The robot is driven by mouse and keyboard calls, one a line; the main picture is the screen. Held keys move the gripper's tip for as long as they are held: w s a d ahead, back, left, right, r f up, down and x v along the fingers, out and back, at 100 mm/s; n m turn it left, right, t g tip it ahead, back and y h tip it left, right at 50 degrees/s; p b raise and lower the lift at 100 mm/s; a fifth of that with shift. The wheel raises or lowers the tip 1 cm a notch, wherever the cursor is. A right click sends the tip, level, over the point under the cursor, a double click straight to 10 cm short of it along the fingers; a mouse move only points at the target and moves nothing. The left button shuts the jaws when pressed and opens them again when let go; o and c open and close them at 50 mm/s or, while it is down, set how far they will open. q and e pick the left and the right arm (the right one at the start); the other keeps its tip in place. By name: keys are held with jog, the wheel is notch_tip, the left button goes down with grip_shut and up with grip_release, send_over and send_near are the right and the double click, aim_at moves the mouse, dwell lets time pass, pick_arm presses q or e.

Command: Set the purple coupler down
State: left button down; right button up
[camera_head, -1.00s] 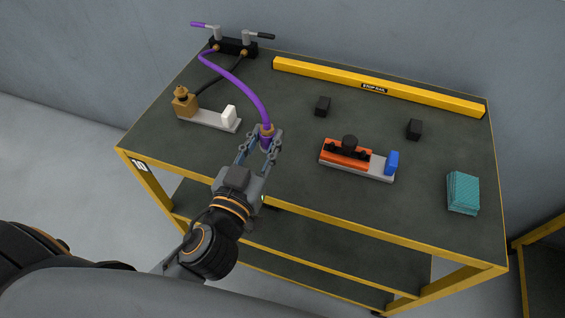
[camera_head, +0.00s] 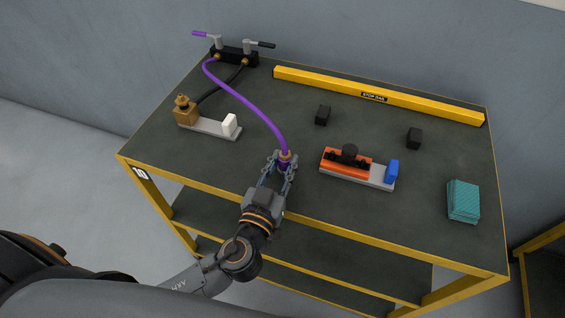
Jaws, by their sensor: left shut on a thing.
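The purple coupler (camera_head: 285,157) is at the end of a purple hose (camera_head: 247,103) that runs back to the valve block at the rear left. It has a brass-coloured collar. My left gripper (camera_head: 283,167) is shut on the coupler near the front edge of the table (camera_head: 230,170). The fingers hide part of the coupler, and I cannot tell whether it touches the tabletop. My right gripper is not in view.
A black valve block (camera_head: 234,57) stands at the rear left. A brass fitting (camera_head: 185,111) on a grey plate is at left. An orange device (camera_head: 346,163) lies right of my gripper, with black blocks (camera_head: 323,115) behind. A yellow stop rail (camera_head: 340,89) runs along the back; a teal stack (camera_head: 463,201) is at right.

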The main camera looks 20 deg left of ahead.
pick_arm(q)
jog(key=shift+f, duration=0.15)
jog(key=c, duration=1.1)
grip_release()
jog(key=shift+s+a+r+b, duration=0.15)
jog(key=shift+s+b, duration=1.05)
jog(key=shift+s, duration=1.85)
jog(key=shift+s+a+r+b, duration=0.1)
jog(key=shift+s+b, duration=1.1)
jog(key=shift+s, duration=1.8)
